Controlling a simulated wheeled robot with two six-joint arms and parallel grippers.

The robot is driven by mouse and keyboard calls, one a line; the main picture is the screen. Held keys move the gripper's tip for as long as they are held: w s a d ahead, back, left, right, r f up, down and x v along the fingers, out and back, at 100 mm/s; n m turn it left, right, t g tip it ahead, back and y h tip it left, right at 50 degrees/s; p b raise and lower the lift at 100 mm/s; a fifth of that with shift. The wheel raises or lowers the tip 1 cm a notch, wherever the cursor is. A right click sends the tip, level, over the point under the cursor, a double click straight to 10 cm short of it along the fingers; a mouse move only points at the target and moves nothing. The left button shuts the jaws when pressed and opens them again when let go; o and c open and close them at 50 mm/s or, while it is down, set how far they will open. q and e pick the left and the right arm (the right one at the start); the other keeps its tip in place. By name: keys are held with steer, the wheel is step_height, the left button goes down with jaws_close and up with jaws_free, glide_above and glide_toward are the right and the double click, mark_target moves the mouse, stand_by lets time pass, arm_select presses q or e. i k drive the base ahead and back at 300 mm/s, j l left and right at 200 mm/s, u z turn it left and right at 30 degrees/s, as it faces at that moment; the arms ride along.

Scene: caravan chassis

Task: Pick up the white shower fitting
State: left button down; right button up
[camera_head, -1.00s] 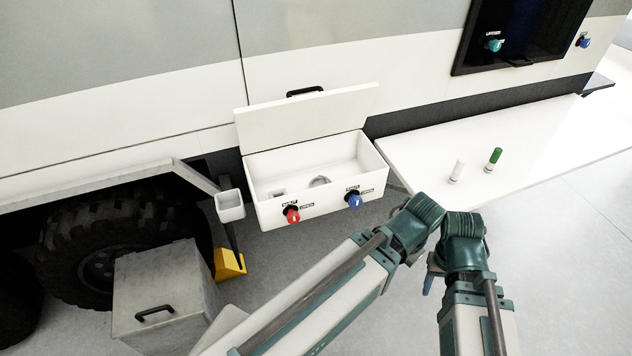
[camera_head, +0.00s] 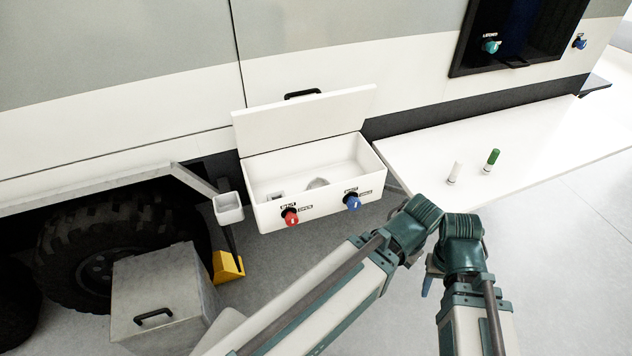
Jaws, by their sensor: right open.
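A small white upright cylinder (camera_head: 454,172), which may be the white shower fitting, stands on the white shelf (camera_head: 540,150) at the right. A similar cylinder with a green top (camera_head: 492,160) stands just right of it. A pale rounded item (camera_head: 317,183) lies in the open white box (camera_head: 262,217); I cannot tell what it is. My right gripper (camera_head: 428,282) is open, mostly hidden by my arm, low in the picture and apart from the cylinders. My left gripper is not in view.
The box has a raised lid (camera_head: 305,118), a red knob (camera_head: 290,217) and a blue knob (camera_head: 352,202) in front. A grey chest (camera_head: 165,290), yellow chock (camera_head: 228,266) and wheel (camera_head: 100,255) are at left. The floor right of my arm is clear.

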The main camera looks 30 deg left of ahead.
mark_target(457, 165)
steer(key=i+z, duration=0.15)
steer(key=z, duration=0.25)
steer(key=i+j+z, duration=0.1)
steer(key=z, duration=0.3)
steer(key=i+j+z, duration=0.1)
steer(key=j+z, duration=0.15)
steer(key=z, duration=0.15)
